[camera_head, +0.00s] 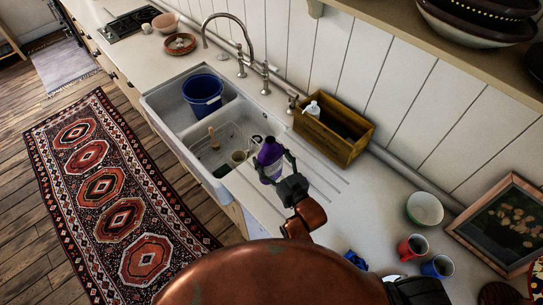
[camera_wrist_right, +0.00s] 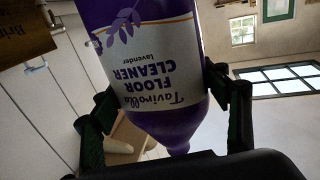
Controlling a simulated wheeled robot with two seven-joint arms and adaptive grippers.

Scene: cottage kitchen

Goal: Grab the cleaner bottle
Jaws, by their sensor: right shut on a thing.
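The cleaner bottle (camera_head: 269,152) is purple with a dark cap, roughly upright over the counter just right of the sink. Its white label reading "Floor Cleaner Lavender" faces the right wrist camera (camera_wrist_right: 150,70), upside down in that view. My right gripper (camera_head: 272,163) is shut on the bottle, one black finger on each side; the fingers also show in the wrist view (camera_wrist_right: 150,102). I cannot tell whether the bottle's base touches the counter. My left gripper is not in view.
A wooden caddy (camera_head: 338,138) with a white-topped bottle stands behind. A green bowl (camera_head: 425,208), a red mug (camera_head: 412,248) and a blue mug (camera_head: 437,266) sit at right. Counter between is mostly clear.

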